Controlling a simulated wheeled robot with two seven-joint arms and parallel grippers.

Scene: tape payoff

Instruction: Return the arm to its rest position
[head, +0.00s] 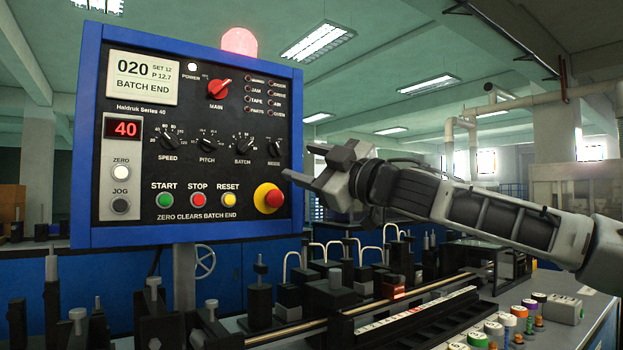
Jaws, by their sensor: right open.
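My right gripper (300,164) is open and empty. It is in front of the right edge of the control panel (135,214), level with the panel's lower half, with its fingers pointing left. I cannot tell whether a fingertip touches the panel. My right arm (480,205) reaches in from the right edge of the head view. The panel's display (143,77) reads 020 and BATCH END, and a red readout (123,129) shows 40. A red beacon (239,41) on top looks lit. My left gripper is not in view.
Below the arm is a machine bed with a long rod (350,312), black fixtures (260,300) and a white-marked strip (415,318). Several coloured spools (495,328) stand at the lower right. The space above the arm is clear.

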